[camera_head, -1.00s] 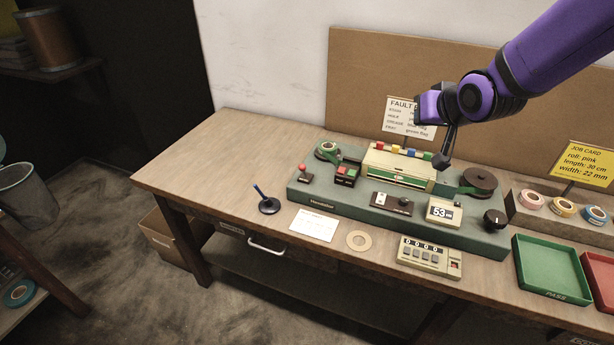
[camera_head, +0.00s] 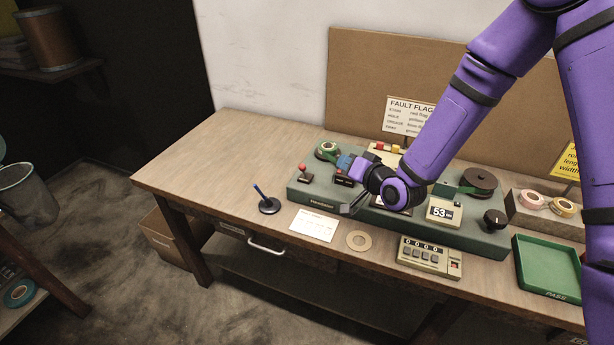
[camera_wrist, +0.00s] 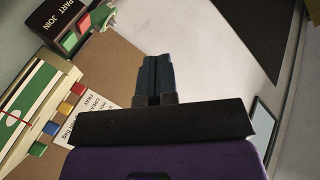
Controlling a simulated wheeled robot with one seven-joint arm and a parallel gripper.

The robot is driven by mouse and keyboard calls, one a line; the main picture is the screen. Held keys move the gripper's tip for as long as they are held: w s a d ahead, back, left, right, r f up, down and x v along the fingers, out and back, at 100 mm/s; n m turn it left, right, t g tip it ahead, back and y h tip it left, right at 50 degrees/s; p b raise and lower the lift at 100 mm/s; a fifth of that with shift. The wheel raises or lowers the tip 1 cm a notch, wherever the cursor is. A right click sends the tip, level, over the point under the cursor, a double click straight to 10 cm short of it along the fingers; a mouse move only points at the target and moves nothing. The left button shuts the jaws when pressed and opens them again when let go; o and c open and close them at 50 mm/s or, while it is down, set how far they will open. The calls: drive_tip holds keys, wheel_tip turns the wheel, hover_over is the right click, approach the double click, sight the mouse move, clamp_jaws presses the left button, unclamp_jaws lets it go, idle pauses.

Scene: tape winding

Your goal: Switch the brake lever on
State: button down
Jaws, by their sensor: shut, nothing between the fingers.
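A small lever with a red knob (camera_head: 302,167) stands on a dark plate at the left end of the green machine base (camera_head: 325,201). It may be the brake lever; I cannot read its label or tell its setting. My gripper (camera_head: 344,162) is low over the machine, to the right of this lever and apart from it, close to the PART/JOIN button box. In the wrist view its dark blue fingers (camera_wrist: 154,78) are together with nothing between them. The red-knobbed lever does not show there. The switch plate in the machine's middle is mostly hidden by my wrist.
The PART/JOIN box (camera_wrist: 68,24) and colored flags (camera_wrist: 64,107) are close by. A green tape roll (camera_head: 326,150) sits behind the lever. The table's left end is clear.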

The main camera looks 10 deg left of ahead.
sight(304, 170)
drive_tip(key=s+a+f+m+t, duration=0.1)
drive_tip(key=s+f+m, duration=0.1)
drive_tip(key=f, duration=0.1)
drive_tip(key=s+a+f+m+t, duration=0.1)
drive_tip(key=s+f+m+t, duration=0.1)
drive_tip(key=f+m, duration=0.1)
drive_tip(key=s+a+f+m+t, duration=0.1)
drive_tip(key=s+f+m+t, duration=0.1)
drive_tip(key=f+m, duration=0.1)
drive_tip(key=shift+s+a+f+y, duration=0.2)
drive_tip(key=shift+f, duration=0.25)
drive_tip(key=shift+s+a+f+y, duration=0.15)
drive_tip(key=shift+s+f+y, duration=0.05)
drive_tip(key=shift+f, duration=0.2)
drive_tip(key=shift+s+d+f+m+t+h, duration=0.1)
drive_tip(key=shift+s+f+m+t+h, duration=0.35)
drive_tip(key=shift+m+t, duration=0.2)
drive_tip(key=shift+w, duration=0.1)
drive_tip(key=shift+w+a+g+y, duration=0.25)
drive_tip(key=shift+a, duration=0.1)
drive_tip(key=shift+x, duration=0.75)
drive_tip(key=shift+w+a+r, duration=0.15)
drive_tip(key=shift+w+a, duration=0.1)
drive_tip(key=shift+w, duration=0.2)
drive_tip(key=shift+w+a+r, duration=0.3)
drive_tip(key=shift+w, duration=0.3)
drive_tip(key=x, duration=0.9)
drive_tip(key=shift+w+d, duration=0.1)
